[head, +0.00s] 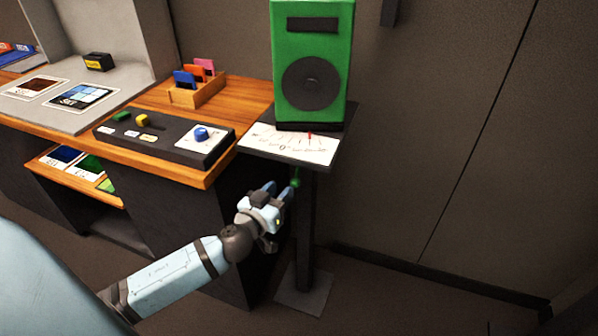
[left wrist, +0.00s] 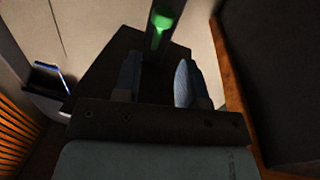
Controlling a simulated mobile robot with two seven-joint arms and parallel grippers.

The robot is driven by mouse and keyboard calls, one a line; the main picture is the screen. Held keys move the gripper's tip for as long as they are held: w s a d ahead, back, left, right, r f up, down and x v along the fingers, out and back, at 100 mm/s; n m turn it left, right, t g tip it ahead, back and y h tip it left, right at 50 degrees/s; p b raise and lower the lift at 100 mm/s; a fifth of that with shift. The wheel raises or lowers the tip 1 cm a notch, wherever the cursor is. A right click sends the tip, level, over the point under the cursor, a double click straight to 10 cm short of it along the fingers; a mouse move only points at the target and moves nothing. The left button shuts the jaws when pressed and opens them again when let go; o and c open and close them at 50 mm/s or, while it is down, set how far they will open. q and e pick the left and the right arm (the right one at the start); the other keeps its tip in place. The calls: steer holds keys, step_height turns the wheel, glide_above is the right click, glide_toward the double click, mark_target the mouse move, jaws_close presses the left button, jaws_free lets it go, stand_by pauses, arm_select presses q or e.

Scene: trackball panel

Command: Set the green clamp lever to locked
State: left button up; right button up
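The green clamp lever (head: 295,183) hangs on the stand post below the small shelf under the green speaker. In the left wrist view the lever (left wrist: 160,28) shows as a lit green shape beyond the fingertips, in line with the gap between them. Whether a finger touches the lever cannot be told. My right gripper is not in view.
The green speaker (head: 312,65) stands on the shelf above a white scale plate (head: 288,145) with a red pointer. The wooden desk (head: 140,156) to the left carries a dark control panel (head: 165,137) and a card holder (head: 197,92). Floor to the right is clear.

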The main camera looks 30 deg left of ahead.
mark_target(296, 174)
arm_select(q)
steer(key=w, duration=0.8)
steer(key=shift+w+a, duration=0.3)
steer(key=shift+w, duration=0.1)
jaws_close()
